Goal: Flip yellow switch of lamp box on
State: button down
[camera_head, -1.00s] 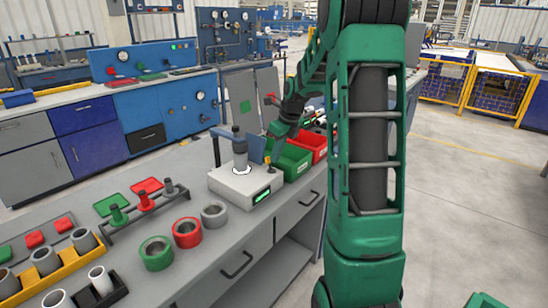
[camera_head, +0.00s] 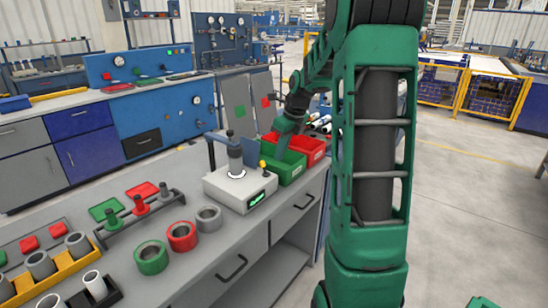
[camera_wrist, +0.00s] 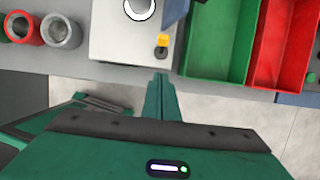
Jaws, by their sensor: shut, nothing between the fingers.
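The lamp box (camera_head: 226,191) is a white box on the grey workbench, with a green lit display on its front. A dark grey cylinder (camera_head: 235,152) stands on it with a white ring at its base. The yellow switch (camera_head: 263,166) sits near the box's right side; in the wrist view it shows (camera_wrist: 162,41) near the box's front right corner. My gripper (camera_wrist: 161,76) is shut and empty, its tips just in front of the box edge in that view, below the switch in the picture and apart from it. In the head view my gripper (camera_head: 284,134) is above the green bin.
A green bin (camera_head: 292,170) and a red bin (camera_head: 314,152) stand right of the box. Grey, red (camera_head: 182,237) and green (camera_head: 151,258) rings lie to its left. Bare floor lies before the bench.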

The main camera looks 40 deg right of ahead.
notch_tip(320, 180, up, 9)
jog(key=w, duration=0.2)
jog(key=shift+w+a, duration=0.2)
jog(key=shift+a, duration=0.1)
jog(key=shift+a, duration=0.1)
jog(key=s+a+f+n+g, duration=0.1)
jog(key=s+a+f+n, duration=0.2)
jog(key=s+n, duration=0.6)
jog(key=s+a+f+n+g, duration=0.1)
jog(key=s+a+f+n, duration=0.3)
jog(key=s+n, duration=0.5)
jog(key=s+a+f+n+g, duration=0.1)
jog(key=s+a+f+n, duration=0.2)
jog(key=s+a+n, duration=0.4)
jog(key=s+n, duration=0.2)
jog(key=s, duration=0.7)
jog(key=shift+s+a+f+g+h, duration=0.15)
jog(key=shift+s+g+h, duration=0.15)
jog(key=shift+s+g, duration=0.1)
